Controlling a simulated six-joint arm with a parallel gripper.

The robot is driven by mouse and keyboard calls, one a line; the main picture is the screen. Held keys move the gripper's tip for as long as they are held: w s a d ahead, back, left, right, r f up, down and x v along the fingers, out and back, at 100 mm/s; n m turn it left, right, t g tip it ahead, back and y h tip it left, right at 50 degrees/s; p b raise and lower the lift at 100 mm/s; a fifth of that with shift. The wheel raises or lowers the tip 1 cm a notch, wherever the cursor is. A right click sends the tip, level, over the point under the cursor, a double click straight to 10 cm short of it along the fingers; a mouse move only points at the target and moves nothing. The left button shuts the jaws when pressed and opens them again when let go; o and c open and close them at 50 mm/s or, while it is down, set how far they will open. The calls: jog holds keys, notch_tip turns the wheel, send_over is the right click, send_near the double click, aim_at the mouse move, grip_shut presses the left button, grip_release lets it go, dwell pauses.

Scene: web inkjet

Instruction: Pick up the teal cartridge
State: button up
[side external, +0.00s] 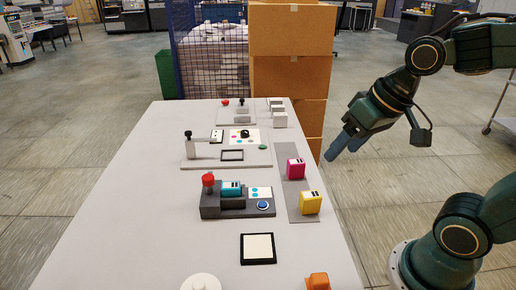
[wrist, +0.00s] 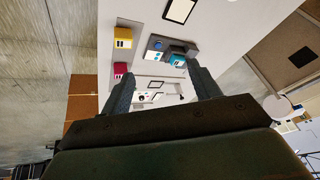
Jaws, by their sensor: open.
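The teal cartridge (side external: 231,188) sits in the dark grey station (side external: 222,207) on the white table, beside a red knob (side external: 208,180) and left of a small card with coloured dots. In the wrist view the teal cartridge (wrist: 177,60) shows just beyond the fingertip on the right. My gripper (side external: 342,150) is open and empty, in the air off the table's right side, well apart from the cartridge. In the wrist view its two fingers (wrist: 158,78) are spread wide.
A magenta cartridge (side external: 296,168) and a yellow cartridge (side external: 311,203) stand on a grey strip (side external: 296,215) near the table's right edge. A black-framed white pad (side external: 258,249) lies in front of the station. Cardboard boxes (side external: 290,75) are stacked behind the table.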

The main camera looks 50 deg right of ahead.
jog(key=w+f+m+y, duration=0.3)
jog(key=w+f+m, duration=0.2)
jog(key=w, duration=0.3)
jog(key=m+t+y, duration=0.4)
jog(key=m+y, duration=0.2)
jog(key=m, duration=1.4)
send_near(237, 185)
jog(key=a+v, duration=0.1)
jog(key=v, duration=0.2)
jog(key=shift+s+d+r, duration=0.25)
jog(key=shift+s+d, duration=0.05)
jog(key=shift+d, duration=0.05)
jog(key=shift+w+a, duration=0.1)
jog(key=x, duration=0.8)
jog(key=shift+w+f, duration=0.15)
jog(key=shift+w+f, duration=0.1)
jog(key=shift+x, duration=2.55)
